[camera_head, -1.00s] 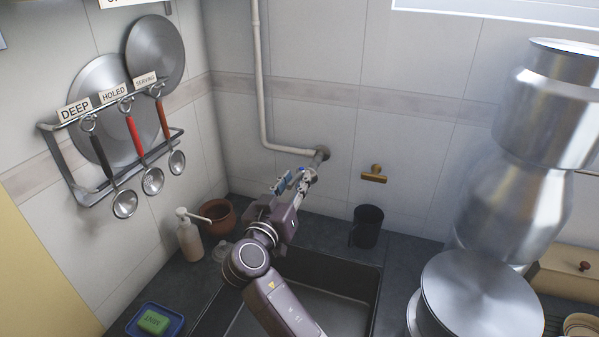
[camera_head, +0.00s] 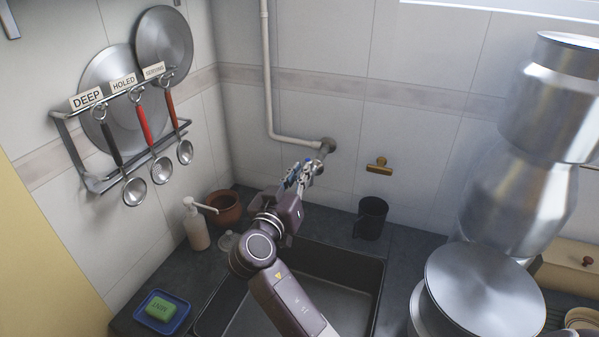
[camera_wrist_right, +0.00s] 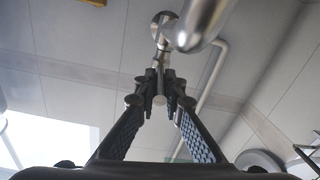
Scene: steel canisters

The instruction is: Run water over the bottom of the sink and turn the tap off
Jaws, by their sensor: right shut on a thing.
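The dark sink (camera_head: 345,262) is set in the counter, with part of its bottom hidden behind my right arm. The metal tap (camera_wrist_right: 198,28) shows in the right wrist view, its rounded spout close above the fingers. My right gripper (camera_head: 302,174) is at the tap below the wall pipe, and hides most of it in the head view. In the right wrist view its fingertips (camera_wrist_right: 159,92) are closed on the small tap handle (camera_wrist_right: 172,101). I see no running water on the part of the sink in view. My left gripper is not in view.
A black mug (camera_head: 371,218) stands behind the sink. A soap dispenser (camera_head: 196,226), a clay pot (camera_head: 224,207) and a blue soap dish (camera_head: 181,318) are on the left. Stacked steel canisters (camera_head: 520,200) stand on the right. A brass fitting (camera_head: 378,165) is on the wall.

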